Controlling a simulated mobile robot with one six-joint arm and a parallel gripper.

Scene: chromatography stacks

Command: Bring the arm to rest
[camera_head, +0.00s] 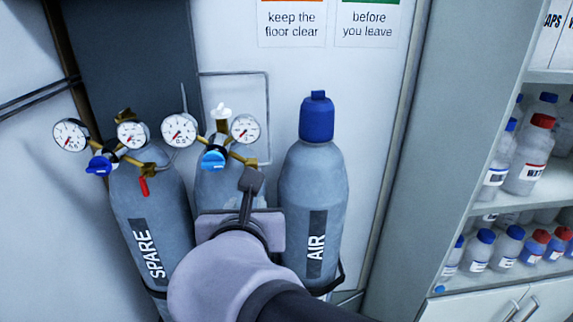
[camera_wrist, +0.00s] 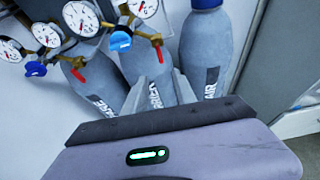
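My gripper (camera_head: 248,190) is in front of the middle grey gas cylinder (camera_head: 213,185) in the head view, below its regulator with the blue knob (camera_head: 213,160). In the wrist view my gripper (camera_wrist: 160,88) has its two grey fingers apart, with the middle cylinder (camera_wrist: 140,62) behind the gap. I see nothing held between them. How far the fingertips are from the cylinder is hard to tell. My arm comes in from the bottom of the head view and hides the lower part of the middle cylinder.
The SPARE cylinder (camera_head: 150,215), with gauges and a red lever, stands at left. The AIR cylinder (camera_head: 316,200), blue-capped, stands close at right. A shelf unit (camera_head: 490,210) with several bottles is at far right. Signs (camera_head: 291,22) hang on the wall behind.

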